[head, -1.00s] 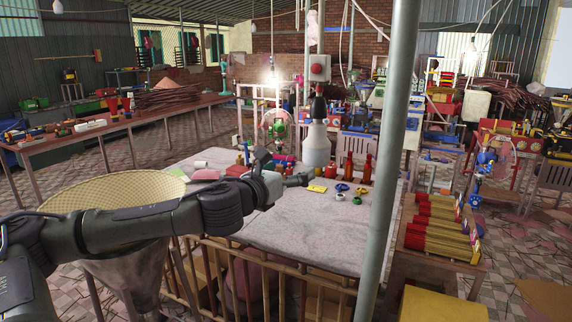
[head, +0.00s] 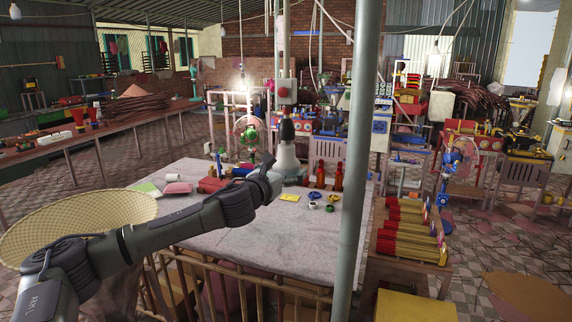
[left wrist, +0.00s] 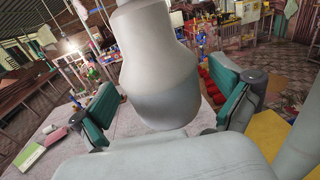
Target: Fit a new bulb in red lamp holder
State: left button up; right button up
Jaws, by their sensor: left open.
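My left gripper (head: 277,180) is over the white table (head: 240,238), at its back middle. In the left wrist view the left gripper (left wrist: 168,108) is open, with green pads on both sides of a large pale, bottle-shaped body (left wrist: 165,60). No clear grip on that body shows. In the head view a white body with a dark top (head: 287,153) stands just behind the gripper; its base is partly hidden by it. A lit bulb (head: 241,84) hangs further back. I cannot tell which thing is the red lamp holder or the new bulb. My right gripper is out of view.
A grey pole (head: 350,180) stands in front of the table's right part. Red bottles (head: 338,177), a yellow card (head: 289,198) and small coloured rings (head: 315,195) are on the table. A woven basket (head: 75,222) is at the left. The table's front middle is clear.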

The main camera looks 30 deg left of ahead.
pick_arm(q)
jog(key=shift+w, duration=0.35)
jog(key=shift+c, duration=0.3)
jog(key=c, duration=1.2)
jog(key=shift+n+y, duration=0.4)
jog(key=shift+y, duration=0.3)
jog(key=shift+n+g+y+p, duration=0.3)
jog(key=shift+n+y+p, duration=0.1)
jog(key=shift+y+p, duration=0.2)
jog(key=shift+n+y+p, duration=0.3)
jog(key=shift+n+y, duration=0.1)
jog(key=shift+y, duration=0.2)
